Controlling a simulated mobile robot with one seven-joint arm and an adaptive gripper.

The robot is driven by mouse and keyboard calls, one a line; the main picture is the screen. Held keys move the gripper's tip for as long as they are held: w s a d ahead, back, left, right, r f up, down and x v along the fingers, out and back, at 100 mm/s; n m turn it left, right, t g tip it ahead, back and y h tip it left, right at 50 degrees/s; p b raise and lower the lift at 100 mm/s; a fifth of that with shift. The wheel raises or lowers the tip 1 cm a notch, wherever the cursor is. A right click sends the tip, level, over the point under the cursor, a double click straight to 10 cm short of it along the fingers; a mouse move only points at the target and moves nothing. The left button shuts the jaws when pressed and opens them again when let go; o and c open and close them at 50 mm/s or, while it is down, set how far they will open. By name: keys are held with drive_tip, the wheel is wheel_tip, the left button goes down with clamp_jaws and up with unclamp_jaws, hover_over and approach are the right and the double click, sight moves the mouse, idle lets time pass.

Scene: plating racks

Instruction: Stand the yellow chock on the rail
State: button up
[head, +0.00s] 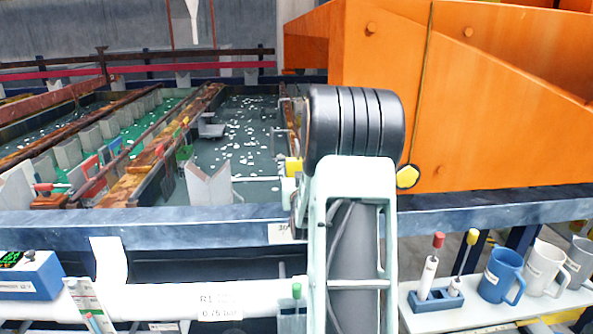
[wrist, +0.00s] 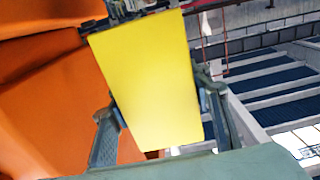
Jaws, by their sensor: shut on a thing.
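The yellow chock (wrist: 148,82) fills the middle of the wrist view as a plain, slightly tilted block. My gripper (wrist: 162,108) is shut on it, with one finger on each side. In the head view, my arm hides most of the gripper. A small yellow patch (head: 293,168) shows just left of my arm and is probably part of the chock. Long rails, such as the rusty brown rail (head: 130,186), run back over the tank at the left. I cannot tell which rail is the task's. The chock's underside is hidden.
A big orange panel (head: 490,110) stands close on the right, with a yellow hexagonal piece (head: 407,177) near its lower edge. A blue-grey beam (head: 130,232) crosses in front. Mugs (head: 502,274) and a blue holder (head: 434,299) stand on the lower right shelf. White bits float in the tank.

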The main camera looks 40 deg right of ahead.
drive_tip(key=shift+b, duration=0.7)
wheel_tip(320, 180, down, 7)
drive_tip(key=b, duration=0.8)
drive_tip(key=shift+f, duration=0.15)
drive_tip(key=o, duration=1.7)
drive_tip(key=shift+o, duration=0.3)
drive_tip(key=shift+s+f, duration=0.1)
drive_tip(key=shift+f, duration=0.1)
drive_tip(key=v, duration=1.2)
drive_tip(key=shift+r, duration=0.25)
